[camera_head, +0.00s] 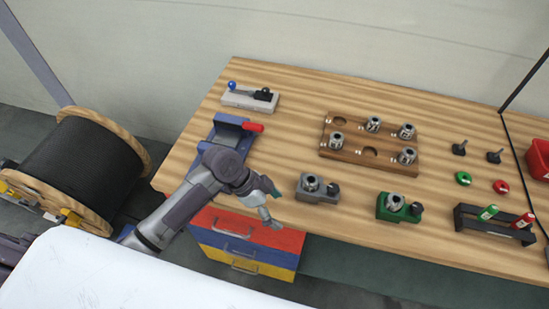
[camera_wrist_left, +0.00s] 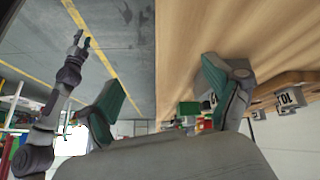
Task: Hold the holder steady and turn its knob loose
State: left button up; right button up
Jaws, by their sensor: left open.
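A grey holder (camera_head: 306,191) with a metal collet on top and a dark knob (camera_head: 333,189) at its right side stands near the table's front edge. A green holder (camera_head: 385,209) with a metal collet and a dark knob (camera_head: 416,209) stands to its right. My left gripper (camera_head: 272,203) is open and empty, left of the grey holder and apart from it. Its two green-padded fingers are spread in the left wrist view (camera_wrist_left: 165,96). An arm, apparently my right, shows there with its gripper (camera_wrist_left: 83,42) over the floor; its jaw state is unclear.
A wooden rack (camera_head: 345,158) with several collets stands behind the holders. A blue vise-like fixture (camera_head: 229,130) with a red handle is at the left. A black stand (camera_head: 480,227) with green and red cylinders is at the right. Bare wood lies between holders and rack.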

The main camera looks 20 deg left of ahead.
aim_at(301, 182)
pick_arm(q)
jog(key=w+a+r+m+h, duration=0.1)
jog(key=w+a+r+m, duration=0.15)
jog(key=w, duration=0.25)
jog(key=w+a+r+m+h, duration=0.1)
jog(key=w+r, duration=0.2)
jog(key=w, duration=0.2)
jog(key=shift+g, duration=0.3)
jog(key=b+x, duration=0.1)
jog(key=x, duration=0.2)
jog(key=b+x, duration=0.2)
jog(key=x, duration=0.2)
jog(key=b+x, duration=0.2)
jog(key=x, duration=0.1)
jog(key=shift+w+d, duration=0.1)
jog(key=shift+d, duration=0.5)
jog(key=shift+c, duration=0.2)
grip_shut()
